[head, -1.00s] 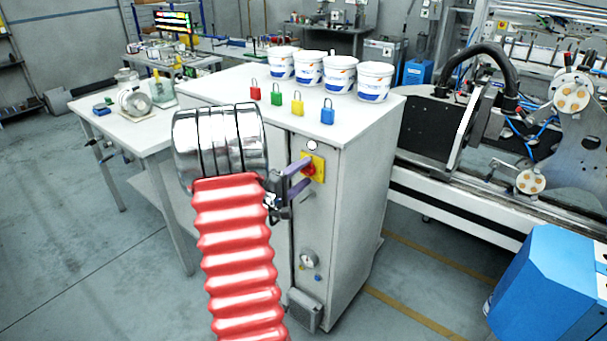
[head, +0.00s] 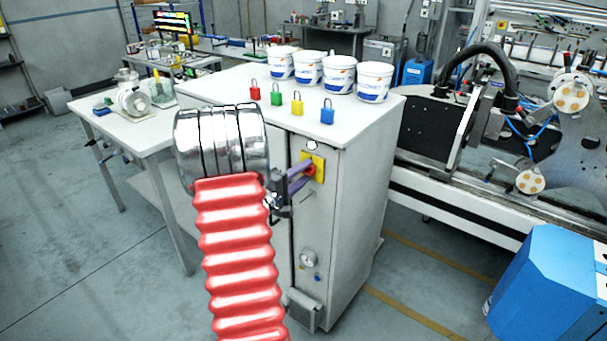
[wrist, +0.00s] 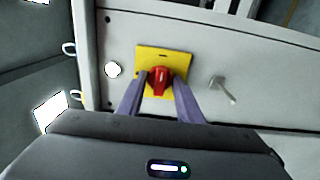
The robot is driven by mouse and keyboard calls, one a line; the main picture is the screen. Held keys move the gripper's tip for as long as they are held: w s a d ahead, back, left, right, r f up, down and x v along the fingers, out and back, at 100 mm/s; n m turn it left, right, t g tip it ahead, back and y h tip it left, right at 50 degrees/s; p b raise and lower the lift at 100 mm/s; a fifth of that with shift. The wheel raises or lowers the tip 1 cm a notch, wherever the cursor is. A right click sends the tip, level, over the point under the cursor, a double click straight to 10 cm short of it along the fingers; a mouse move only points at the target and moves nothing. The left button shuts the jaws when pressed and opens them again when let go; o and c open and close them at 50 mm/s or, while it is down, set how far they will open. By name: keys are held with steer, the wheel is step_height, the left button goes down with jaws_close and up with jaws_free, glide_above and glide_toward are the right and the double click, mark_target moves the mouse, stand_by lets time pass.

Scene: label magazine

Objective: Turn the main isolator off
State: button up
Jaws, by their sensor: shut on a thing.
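The main isolator is a red rotary handle (wrist: 159,80) on a yellow square plate (wrist: 151,57), on the grey cabinet's front. In the head view the yellow plate (head: 318,162) shows near the cabinet's upper right corner, and the red handle (head: 310,170) is partly covered by my fingers. My gripper (wrist: 160,88) has its two purple fingers on either side of the red handle and is shut on it. In the head view my gripper (head: 301,177) reaches the handle from the left. The handle's exact angle is hard to tell.
A round white lamp (wrist: 113,69) and a small grey lever handle (wrist: 223,90) flank the plate. Several coloured padlocks, one of them blue (head: 327,111), and white tubs (head: 374,82) stand on the cabinet top (head: 225,92). A gauge (head: 308,259) sits lower down.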

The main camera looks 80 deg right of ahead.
steer(key=shift+f+n, duration=0.15)
steer(key=shift+n, duration=0.35)
steer(key=n, duration=0.3)
steer(key=shift+f+n, duration=0.1)
steer(key=shift+n, duration=0.2)
steer(key=n, duration=0.4)
steer(key=shift+a+n, duration=0.1)
steer(key=shift+n, duration=0.2)
steer(key=n, duration=0.4)
steer(key=shift+f+n, duration=0.1)
steer(key=shift+n, duration=0.2)
steer(key=n, duration=0.4)
steer(key=shift+s, duration=0.1)
steer(key=o, duration=1)
